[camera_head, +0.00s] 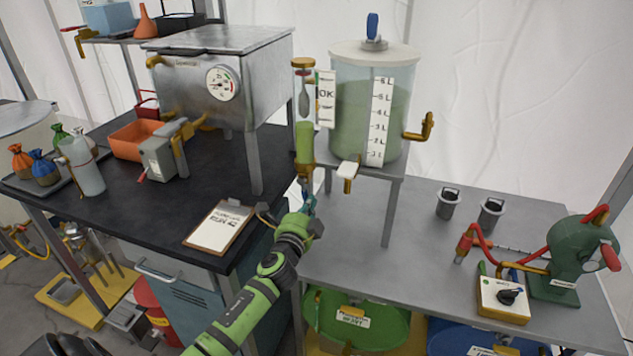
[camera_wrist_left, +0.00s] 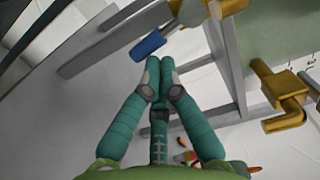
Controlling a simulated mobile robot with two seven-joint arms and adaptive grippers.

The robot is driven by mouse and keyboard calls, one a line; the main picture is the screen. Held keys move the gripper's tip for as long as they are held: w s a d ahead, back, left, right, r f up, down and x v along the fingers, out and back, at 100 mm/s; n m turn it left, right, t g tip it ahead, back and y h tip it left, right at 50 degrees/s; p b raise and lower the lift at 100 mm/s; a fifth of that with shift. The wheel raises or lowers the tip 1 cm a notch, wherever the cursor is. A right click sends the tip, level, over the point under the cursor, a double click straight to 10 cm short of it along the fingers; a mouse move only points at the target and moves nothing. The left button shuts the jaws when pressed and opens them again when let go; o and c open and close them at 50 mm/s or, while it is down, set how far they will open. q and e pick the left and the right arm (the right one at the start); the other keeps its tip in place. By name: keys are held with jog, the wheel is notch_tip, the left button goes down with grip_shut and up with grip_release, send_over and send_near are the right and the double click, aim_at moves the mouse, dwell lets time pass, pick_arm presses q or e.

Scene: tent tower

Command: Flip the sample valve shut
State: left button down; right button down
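A valve handle with a blue grip (camera_wrist_left: 148,46) shows in the wrist view, just beyond and left of my fingertips; a small gap seems to separate them. My left gripper (camera_wrist_left: 160,66) has its teal fingers together, with nothing seen between them. In the head view my left gripper (camera_head: 308,203) is below the green sight tube (camera_head: 304,143), beside the tank stand, and largely hides the blue handle. The clear tank (camera_head: 350,120) holds green liquid. A white-handled tap (camera_head: 347,171) sits at its front. No label tells which is the sample valve. My right gripper is out of view.
A brass side valve (camera_head: 424,127) is on the tank's right. The stand leg (camera_head: 388,212) is right of my gripper. A clipboard (camera_head: 220,226) lies on the black bench at left.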

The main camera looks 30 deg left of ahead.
pick_arm(q)
jog(key=shift+a+r, duration=0.25)
jog(key=shift+r, duration=0.1)
dwell(0.9)
dwell(0.5)
